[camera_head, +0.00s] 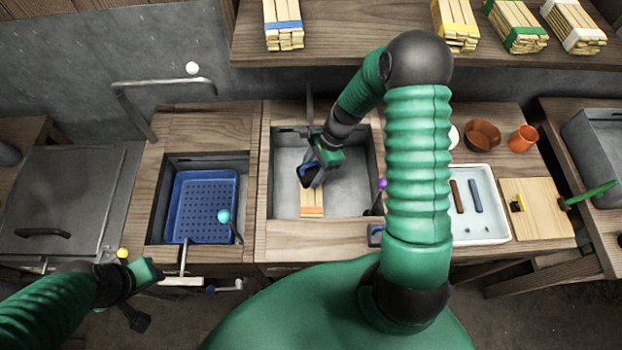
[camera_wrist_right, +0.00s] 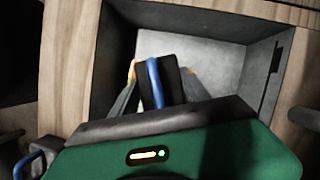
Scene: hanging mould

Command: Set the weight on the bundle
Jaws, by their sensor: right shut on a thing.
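The bundle (camera_head: 312,199), pale sticks with an orange band, lies in the middle sink (camera_head: 350,200). The weight (camera_head: 308,173) is a dark block with a blue handle, and it also shows in the right wrist view (camera_wrist_right: 172,78). My right gripper (camera_head: 318,166) is shut on the weight over the far end of the bundle. In the right wrist view the weight hides most of the bundle, with a bit of orange at its left. I cannot tell whether weight and bundle touch. My left gripper (camera_head: 148,275) is low at the left, its fingers unclear.
A blue perforated basket (camera_head: 205,207) sits in the left sink, with a cyan-knobbed lever (camera_head: 225,216) by it. Several banded bundles lie on the back shelf (camera_head: 350,40). A white tray (camera_head: 485,235), a board (camera_head: 540,205) and an orange cup (camera_head: 523,138) stand at the right.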

